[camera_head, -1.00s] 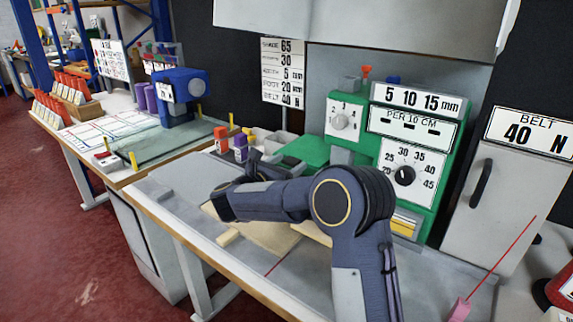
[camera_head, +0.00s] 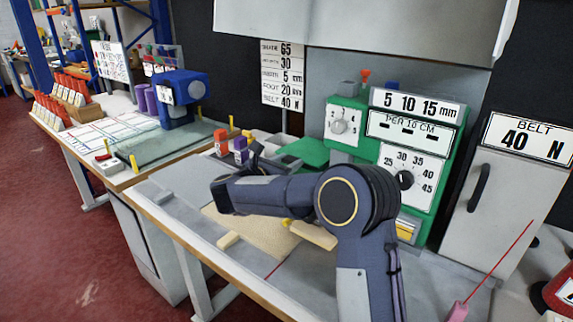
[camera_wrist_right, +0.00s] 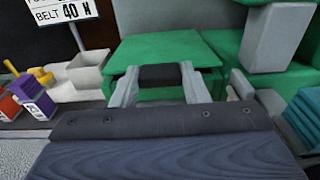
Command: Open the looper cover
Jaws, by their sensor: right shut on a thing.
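The looper cover appears as a green panel (camera_wrist_right: 160,48) on the green machine in the right wrist view, with a dark bar-shaped handle (camera_wrist_right: 161,75) at its near edge. My right gripper (camera_wrist_right: 163,86) has its two light grey fingers on either side of this handle and is shut on it. In the head view the green cover (camera_head: 306,152) lies left of the machine's dial panel. My right gripper (camera_head: 257,156) is beside its left end, partly hidden behind my wrist. How far the cover is tilted is hard to tell. My left gripper is out of view.
Tan fabric (camera_head: 255,228) and a wooden-coloured block (camera_head: 313,234) lie under my forearm. The green machine (camera_head: 345,125) with dials and a grey belt cabinet (camera_head: 500,205) stand at right.

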